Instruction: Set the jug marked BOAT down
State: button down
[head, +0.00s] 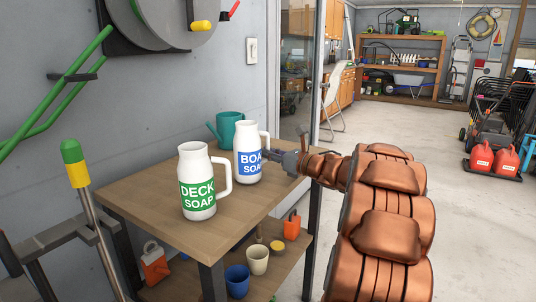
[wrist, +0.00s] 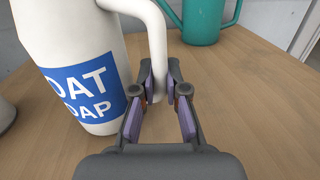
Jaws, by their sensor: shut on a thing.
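The jug marked BOAT SOAP (head: 249,154) is white with a blue label and stands upright at the table's back right. In the wrist view it fills the upper left (wrist: 80,50), its label partly cut off. My gripper (wrist: 158,88) is shut on the jug's white handle, near the handle's lower end; it also shows at the jug's right side in the head view (head: 275,157). The jug's base appears at the tabletop (head: 150,190); I cannot tell for sure whether it touches. The jug marked DECK SOAP (head: 198,185), with a green label, stands to the left and nearer.
A teal watering can (head: 226,128) stands just behind the BOAT jug, and also shows in the wrist view (wrist: 207,20). The grey wall borders the table behind. A lower shelf holds cups (head: 257,260) and small containers.

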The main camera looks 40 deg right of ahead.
jog(key=shift+f+b, duration=0.25)
jog(key=shift+b, duration=0.15)
jog(key=c, duration=1.1)
grip_release()
jog(key=c, duration=0.4)
jog(key=shift+s, duration=0.1)
jog(key=shift+b+v, duration=1.75)
jog(key=shift+v, duration=0.95)
jog(key=shift+b+v, duration=2.35)
jog(key=shift+v, duration=2.35)
jog(key=shift+d, duration=0.15)
